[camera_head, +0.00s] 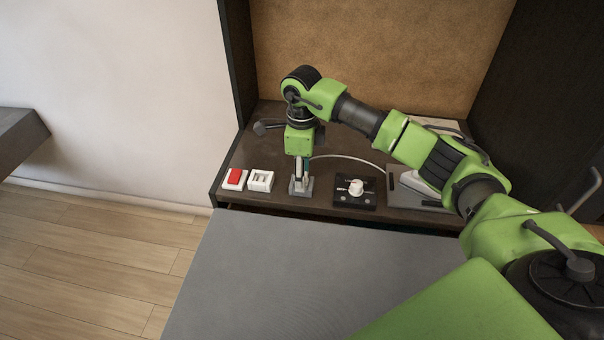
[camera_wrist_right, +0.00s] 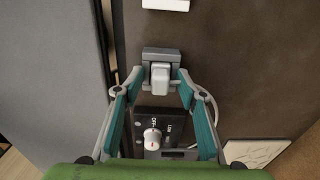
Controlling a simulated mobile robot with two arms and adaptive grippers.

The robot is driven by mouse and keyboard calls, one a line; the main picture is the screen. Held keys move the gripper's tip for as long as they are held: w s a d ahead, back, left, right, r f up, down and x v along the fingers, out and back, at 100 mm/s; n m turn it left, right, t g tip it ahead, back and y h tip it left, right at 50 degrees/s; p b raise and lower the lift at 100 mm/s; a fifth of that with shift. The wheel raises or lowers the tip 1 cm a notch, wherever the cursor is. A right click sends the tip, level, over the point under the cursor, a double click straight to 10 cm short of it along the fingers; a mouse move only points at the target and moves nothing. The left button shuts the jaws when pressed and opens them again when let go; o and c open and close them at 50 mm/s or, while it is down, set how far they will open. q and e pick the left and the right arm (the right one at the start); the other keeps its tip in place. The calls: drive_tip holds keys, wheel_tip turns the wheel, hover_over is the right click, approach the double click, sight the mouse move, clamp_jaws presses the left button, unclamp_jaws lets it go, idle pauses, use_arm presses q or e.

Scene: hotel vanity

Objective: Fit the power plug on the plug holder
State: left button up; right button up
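The plug holder (camera_head: 301,191) is a small grey block near the front edge of the dark counter. It also shows in the wrist view (camera_wrist_right: 162,54). The light grey power plug (camera_wrist_right: 160,78) appears upright at the holder; whether it is fully seated I cannot tell. My right gripper (camera_head: 301,176) points down over the holder. In the wrist view its fingertips (camera_wrist_right: 160,75) stand on either side of the plug, with a visible gap on each side. A pale cable (camera_head: 350,159) arcs off to the right. My left gripper is not in view.
A red switch (camera_head: 234,178) and a white socket-like block (camera_head: 261,180) sit left of the holder. A black panel with a white knob (camera_head: 355,189) sits to its right, then a grey tray (camera_head: 400,199). A dark side wall (camera_head: 240,70) bounds the counter's left.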

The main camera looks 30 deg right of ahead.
wheel_tip(320, 180, up, 12)
idle(0.6)
